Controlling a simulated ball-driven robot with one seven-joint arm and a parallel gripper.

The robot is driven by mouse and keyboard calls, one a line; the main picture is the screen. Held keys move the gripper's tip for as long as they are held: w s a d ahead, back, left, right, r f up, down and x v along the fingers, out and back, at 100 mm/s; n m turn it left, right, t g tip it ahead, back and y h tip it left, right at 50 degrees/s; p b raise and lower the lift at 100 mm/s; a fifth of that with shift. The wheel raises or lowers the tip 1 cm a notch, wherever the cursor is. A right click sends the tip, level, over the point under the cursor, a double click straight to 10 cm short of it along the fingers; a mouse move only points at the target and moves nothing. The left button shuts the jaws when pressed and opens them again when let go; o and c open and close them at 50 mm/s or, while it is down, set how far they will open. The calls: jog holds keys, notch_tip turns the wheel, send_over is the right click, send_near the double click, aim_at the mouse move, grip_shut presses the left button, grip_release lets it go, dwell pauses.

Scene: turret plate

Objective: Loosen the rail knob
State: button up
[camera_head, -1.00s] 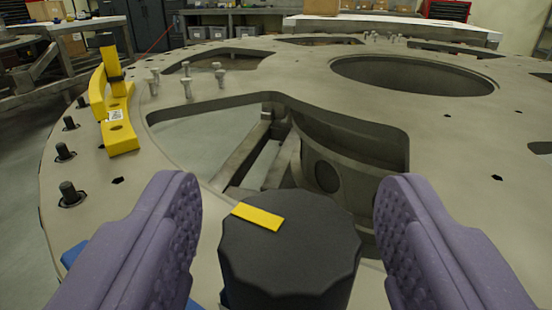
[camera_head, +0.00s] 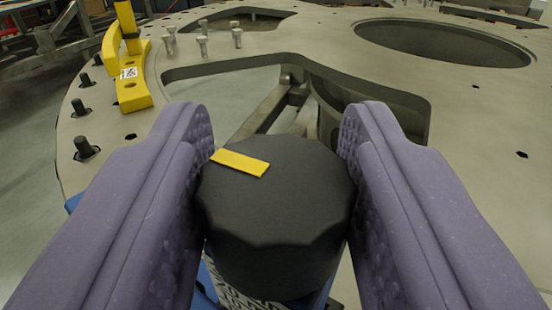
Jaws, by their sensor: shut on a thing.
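The rail knob (camera_head: 280,210) is black and faceted, with a yellow mark (camera_head: 240,162) on its top towards the left. It sits in the lower middle of the head view, above a blue part with a patterned white label (camera_head: 240,296). My gripper (camera_head: 275,175) has two purple padded fingers, one on each side of the knob. The fingers are shut on the knob's left and right sides. The lower part of the knob's mount is mostly hidden below the knob and fingers.
The large grey turret plate (camera_head: 480,130) spreads behind the knob, with a big round hole and cutouts. A yellow bracket (camera_head: 130,88) stands at the upper left. Dark bolts (camera_head: 84,147) line the left edge, and several pale pins (camera_head: 203,40) stand farther back.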

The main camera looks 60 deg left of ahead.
jog(key=n+g+y, duration=0.1)
jog(key=n+g, duration=0.1)
jog(key=g, duration=0.1)
jog(key=shift+y+p, duration=0.3)
jog(key=shift+y, duration=0.1)
jog(key=n+g+y, duration=0.1)
jog(key=n+g, duration=0.1)
jog(key=g, duration=0.2)
jog(key=shift+f+n+b, duration=0.15)
jog(key=shift+n+b, duration=0.25)
jog(key=n+g+b, duration=0.1)
jog(key=g, duration=0.1)
jog(key=shift+f+n+g, duration=0.1)
jog(key=shift+n+g, duration=0.3)
jog(key=shift+n+g+b, duration=0.5)
jog(key=shift+g+b, duration=0.2)
jog(key=shift+g, duration=0.1)
jog(key=shift+r, duration=0.25)
jog(key=o, duration=0.9)
jog(key=shift+o, duration=0.2)
